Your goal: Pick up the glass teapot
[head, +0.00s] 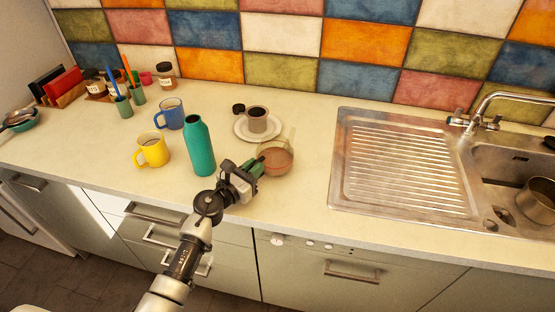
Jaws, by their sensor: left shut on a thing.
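The glass teapot (277,161) is a clear round vessel with brownish liquid, on or just above the counter in the middle of the head view. My left gripper (257,170) reaches it from the lower left and is shut on its near left side, where the handle would be. The fingers hide the exact grip. I cannot tell whether the teapot touches the counter. My right gripper is not in view.
A teal bottle (200,146) stands just left of the gripper. A cup (257,120) on a white saucer (242,130) stands close behind the teapot. Yellow (153,150) and blue (170,114) mugs are further left. The steel drainboard (400,165) is to the right.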

